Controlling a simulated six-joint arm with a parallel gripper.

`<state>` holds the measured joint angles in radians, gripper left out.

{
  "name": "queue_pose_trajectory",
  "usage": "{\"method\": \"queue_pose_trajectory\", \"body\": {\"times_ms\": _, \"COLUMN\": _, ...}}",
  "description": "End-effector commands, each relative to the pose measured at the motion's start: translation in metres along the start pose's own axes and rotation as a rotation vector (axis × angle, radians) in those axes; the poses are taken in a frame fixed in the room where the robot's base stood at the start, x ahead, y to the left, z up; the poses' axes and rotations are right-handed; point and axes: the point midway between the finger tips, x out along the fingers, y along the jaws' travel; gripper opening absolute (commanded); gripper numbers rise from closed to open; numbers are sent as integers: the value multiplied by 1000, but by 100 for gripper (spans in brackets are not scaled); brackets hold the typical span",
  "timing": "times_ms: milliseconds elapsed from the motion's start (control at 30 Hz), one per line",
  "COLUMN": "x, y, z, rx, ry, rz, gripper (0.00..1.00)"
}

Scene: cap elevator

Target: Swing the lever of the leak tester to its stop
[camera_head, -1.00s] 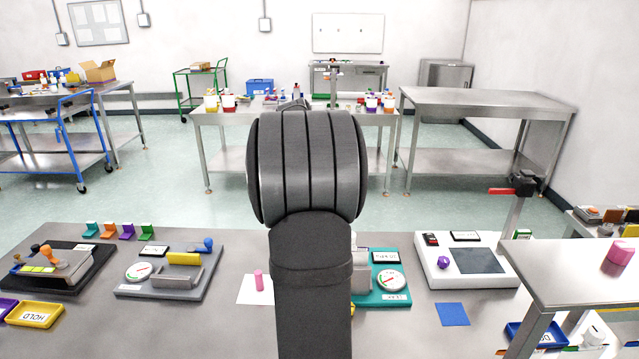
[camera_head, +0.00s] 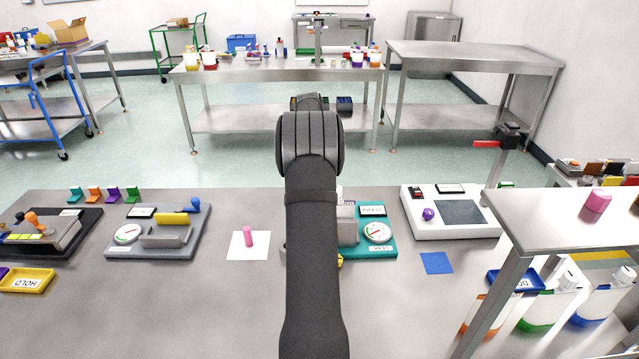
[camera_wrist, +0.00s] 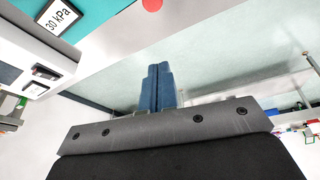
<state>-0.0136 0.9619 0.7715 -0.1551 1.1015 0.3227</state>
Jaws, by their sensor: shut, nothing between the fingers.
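A teal station with a round gauge (camera_head: 376,231) stands right of my arm in the head view and looks like a leak tester; my arm hides its left part, and no lever shows on it there. In the wrist view its teal plate carries a "30 kPa" label (camera_wrist: 58,16), and a red round thing (camera_wrist: 152,4), possibly a lever knob, is cut by the top edge. A similar grey station (camera_head: 160,246) at the left has a gauge, a yellow block and a blue knob (camera_head: 196,203). My gripper (camera_wrist: 158,88) is shut and empty, apart from the red thing; my arm hides it in the head view.
A white station (camera_head: 452,226) with a dark pad and purple knob is to the right. A pink peg (camera_head: 248,237) stands on a white sheet left of my arm. A blue square (camera_head: 437,263) lies at the right. A raised steel table (camera_head: 560,225) borders the right side.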

Motion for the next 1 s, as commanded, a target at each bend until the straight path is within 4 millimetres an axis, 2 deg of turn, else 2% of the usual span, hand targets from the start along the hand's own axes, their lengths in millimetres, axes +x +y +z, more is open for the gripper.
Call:
{"method": "queue_pose_trajectory", "body": {"times_ms": 133, "x": 14, "y": 1, "z": -4, "rx": 114, "ry": -2, "rz": -7, "gripper": 0}}
{"method": "queue_pose_trajectory", "body": {"times_ms": 367, "x": 35, "y": 1, "z": -4, "rx": 137, "ry": -5, "rz": -7, "gripper": 0}}
{"method": "queue_pose_trajectory", "body": {"times_ms": 767, "x": 120, "y": 1, "z": -3, "rx": 134, "ry": -6, "rz": -6, "gripper": 0}}
{"method": "queue_pose_trajectory", "body": {"times_ms": 800, "x": 113, "y": 0, "z": 0, "rx": 133, "ry": -2, "rz": -7, "gripper": 0}}
{"method": "queue_pose_trajectory", "body": {"times_ms": 1000, "x": 106, "y": -3, "z": 20, "rx": 132, "ry": -4, "rz": -6, "gripper": 0}}
